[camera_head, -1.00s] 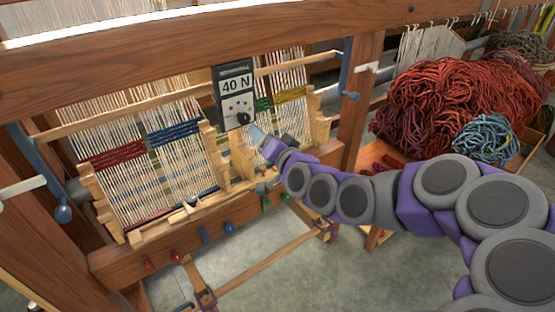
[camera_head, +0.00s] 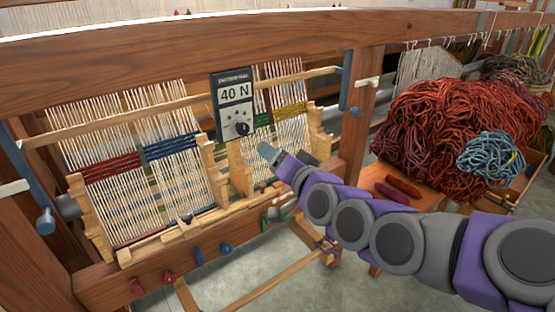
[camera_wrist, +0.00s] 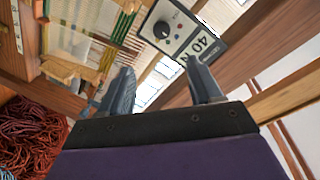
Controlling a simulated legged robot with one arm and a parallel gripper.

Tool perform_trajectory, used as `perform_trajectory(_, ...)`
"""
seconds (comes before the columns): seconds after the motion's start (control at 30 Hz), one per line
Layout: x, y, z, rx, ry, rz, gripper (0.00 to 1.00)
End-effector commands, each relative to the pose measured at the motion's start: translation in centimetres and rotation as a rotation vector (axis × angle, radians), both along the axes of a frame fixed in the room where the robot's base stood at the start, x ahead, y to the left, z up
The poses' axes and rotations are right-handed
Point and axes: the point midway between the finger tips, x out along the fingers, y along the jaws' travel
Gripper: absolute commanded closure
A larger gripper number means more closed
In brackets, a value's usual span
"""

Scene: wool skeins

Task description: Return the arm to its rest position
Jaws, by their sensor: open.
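My arm, purple and grey, reaches in from the lower right of the head view. My gripper (camera_head: 272,160) is in front of the loom, just below and right of a black and white gauge reading "40 N" (camera_head: 234,103). In the wrist view my gripper (camera_wrist: 160,88) has its two grey fingers apart with nothing between them. The gripper appears apart from the gauge.
The wooden loom (camera_head: 190,48) spans the view, with striped warp threads (camera_head: 180,170) and pale upright pieces close to my gripper. A heap of red wool (camera_head: 450,125) and a blue skein (camera_head: 490,157) lie at the right. Grey floor shows below.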

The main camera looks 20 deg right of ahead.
Motion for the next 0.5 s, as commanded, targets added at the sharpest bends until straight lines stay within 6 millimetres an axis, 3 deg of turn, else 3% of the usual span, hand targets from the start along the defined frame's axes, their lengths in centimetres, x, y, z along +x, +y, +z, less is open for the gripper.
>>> perform_trajectory(0.3, -0.2, 0.5, -0.5, -0.017, 0.023, 0.012, 0.36)
perform_trajectory(0.37, -0.6, 1.2, -1.6, -0.047, 0.067, 0.035, 0.36)
perform_trajectory(0.5, -3.1, 3.8, -6.1, -0.18, 0.259, 0.125, 0.36)
